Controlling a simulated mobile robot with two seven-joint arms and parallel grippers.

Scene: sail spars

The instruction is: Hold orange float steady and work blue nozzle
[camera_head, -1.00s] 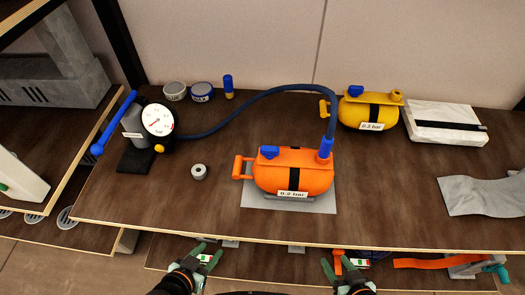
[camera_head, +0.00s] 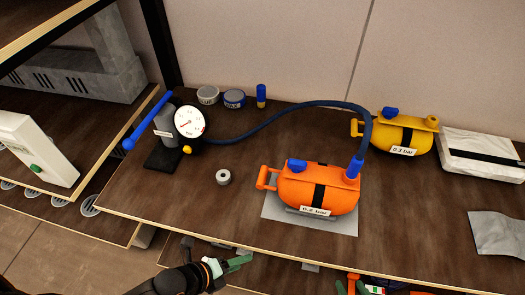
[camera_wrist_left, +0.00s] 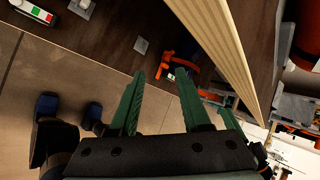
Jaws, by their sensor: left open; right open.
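The orange float (camera_head: 320,190), labelled 0.2 bar with a black strap, rests on a grey pad (camera_head: 340,226) near the table's front edge. The blue nozzle (camera_head: 355,168) stands upright at the float's right end, with a dark blue hose (camera_head: 290,107) running from it to the pump with a gauge (camera_head: 190,122). My left gripper (camera_head: 238,263) is open and empty in front of the table edge, left of the float; its spread green fingers show in the left wrist view (camera_wrist_left: 160,85).
A yellow float (camera_head: 403,134) and a white case (camera_head: 480,155) stand at the back right. A small grey ring (camera_head: 223,177) lies left of the orange float. The table's front edge (camera_wrist_left: 215,50) runs close beside my left gripper. Table space left of the float is mostly clear.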

